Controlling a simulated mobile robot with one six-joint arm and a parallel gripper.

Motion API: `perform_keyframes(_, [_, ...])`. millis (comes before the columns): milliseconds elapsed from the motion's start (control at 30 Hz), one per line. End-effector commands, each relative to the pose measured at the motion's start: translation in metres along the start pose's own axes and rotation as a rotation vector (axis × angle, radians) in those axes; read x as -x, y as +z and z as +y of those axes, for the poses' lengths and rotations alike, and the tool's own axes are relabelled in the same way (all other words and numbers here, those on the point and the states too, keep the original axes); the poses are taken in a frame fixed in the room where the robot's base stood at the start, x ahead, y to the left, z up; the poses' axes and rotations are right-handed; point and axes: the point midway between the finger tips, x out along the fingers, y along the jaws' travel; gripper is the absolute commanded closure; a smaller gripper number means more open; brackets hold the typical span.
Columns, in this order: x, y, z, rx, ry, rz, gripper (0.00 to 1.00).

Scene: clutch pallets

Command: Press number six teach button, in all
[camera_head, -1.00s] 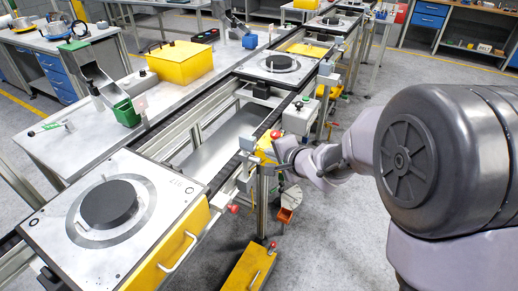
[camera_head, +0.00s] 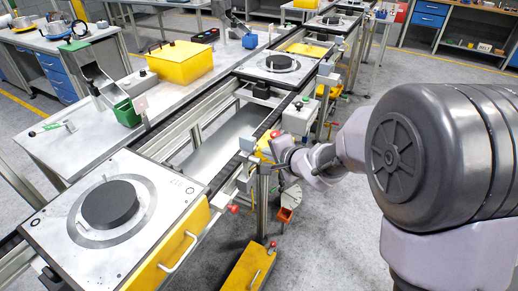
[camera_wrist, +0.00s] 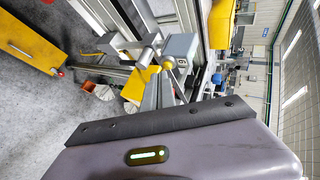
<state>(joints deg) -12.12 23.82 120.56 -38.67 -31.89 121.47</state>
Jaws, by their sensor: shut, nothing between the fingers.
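A red button (camera_head: 275,134) sits on a small post-mounted unit beside the conveyor in the head view. My gripper (camera_head: 281,152) is shut and empty close to this unit. I cannot tell whether it touches it. In the wrist view a grey box (camera_wrist: 181,46) with a dark mark on its side stands beyond my wrist housing. A round yellow part (camera_wrist: 168,63) is at its near lower edge. I cannot read a clear number six on any button.
A pallet with a black disc (camera_head: 158,188) sits on the near conveyor, with a yellow front and handle. A yellow case (camera_head: 182,63) stands on the bench. A yellow box (camera_head: 250,268) is low on the floor.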

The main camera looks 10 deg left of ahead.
Motion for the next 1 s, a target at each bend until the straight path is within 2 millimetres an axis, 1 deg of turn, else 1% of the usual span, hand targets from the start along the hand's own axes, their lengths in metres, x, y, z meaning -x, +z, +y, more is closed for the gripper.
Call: perform_keyframes(1000, [-0.0068,0.0052,-0.0051,0.001,-0.001,-0.001,1.0])
